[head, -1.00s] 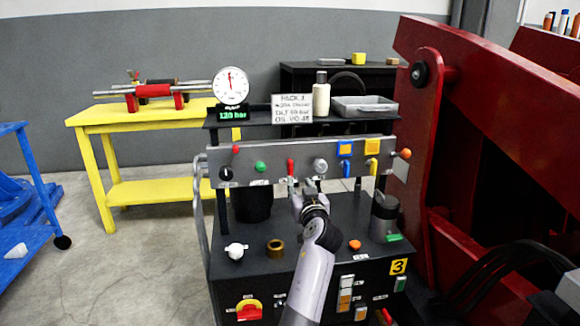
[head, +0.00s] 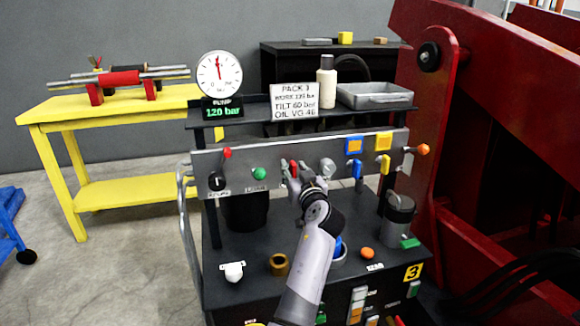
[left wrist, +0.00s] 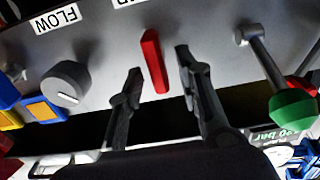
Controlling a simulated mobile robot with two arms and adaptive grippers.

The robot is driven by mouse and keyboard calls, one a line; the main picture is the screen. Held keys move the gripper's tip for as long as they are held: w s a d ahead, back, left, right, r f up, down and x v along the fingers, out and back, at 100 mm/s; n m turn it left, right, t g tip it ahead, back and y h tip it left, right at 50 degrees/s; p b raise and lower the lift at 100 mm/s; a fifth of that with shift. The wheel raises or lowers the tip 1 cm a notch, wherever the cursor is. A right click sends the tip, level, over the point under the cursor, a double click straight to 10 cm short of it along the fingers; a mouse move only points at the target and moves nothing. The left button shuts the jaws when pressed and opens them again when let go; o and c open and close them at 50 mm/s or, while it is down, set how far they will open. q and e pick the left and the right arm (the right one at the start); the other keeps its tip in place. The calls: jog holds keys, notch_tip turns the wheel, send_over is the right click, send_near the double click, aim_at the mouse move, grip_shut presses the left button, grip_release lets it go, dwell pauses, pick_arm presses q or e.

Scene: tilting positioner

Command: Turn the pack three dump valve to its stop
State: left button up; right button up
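A red valve handle (head: 293,166) sits on the grey panel (head: 225,160) of the pack marked 3. It shows larger in the left wrist view (left wrist: 153,62), slightly tilted; the label above it is cut off, so I cannot read whether it says dump. My left gripper (head: 296,175) is at the panel, right by this handle. In the left wrist view its fingers (left wrist: 158,66) are open, one on each side of the red handle with gaps between.
A grey flow knob (left wrist: 66,83) and a green-knobbed lever (left wrist: 292,106) flank the handle. The pump gauge (head: 219,73) stands above, its display reading 120 bar. A grey tray (head: 375,95) is on the shelf. A red steel structure (head: 500,100) stands close at right.

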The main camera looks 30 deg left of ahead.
pick_arm(q)
jog(key=shift+c, duration=0.3)
grip_shut()
dwell(0.3)
